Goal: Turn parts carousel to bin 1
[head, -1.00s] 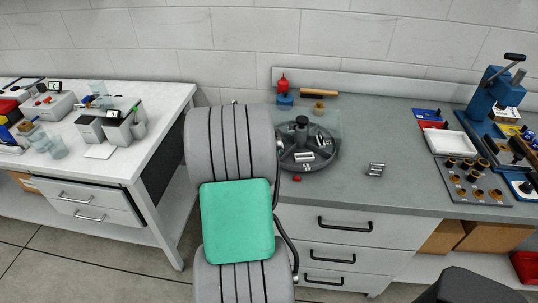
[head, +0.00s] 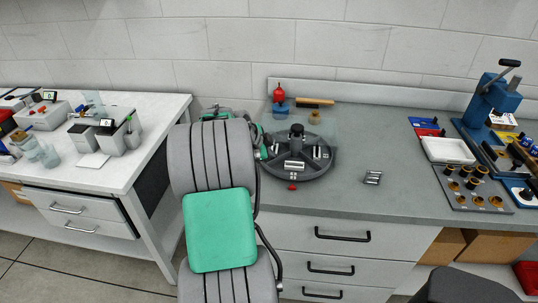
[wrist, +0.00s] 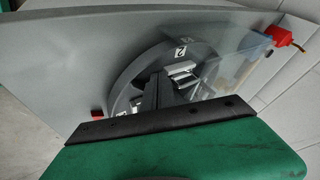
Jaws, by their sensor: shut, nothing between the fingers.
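The parts carousel (head: 322,172) is a dark grey round tray with a black centre knob (head: 297,131) and silver parts in its compartments. It stands on the grey bench, and a small red block (head: 292,187) sits at its front edge. In the wrist view the carousel rim (wrist: 135,70) carries a label "2" (wrist: 180,52); the red block (wrist: 97,114) is at the left. My gripper (wrist: 160,92) is shut and empty, its dark fingers in front of the carousel. I cannot tell if they touch it. In the head view my arm hides the fingers.
A clear panel (wrist: 225,60) stands by the carousel. A red and blue item (head: 279,102) and a wooden-handled tool (head: 315,102) lie behind it. Loose silver parts (head: 373,178) lie to the right, with a white tray (head: 447,151) and blue press (head: 495,97) beyond.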

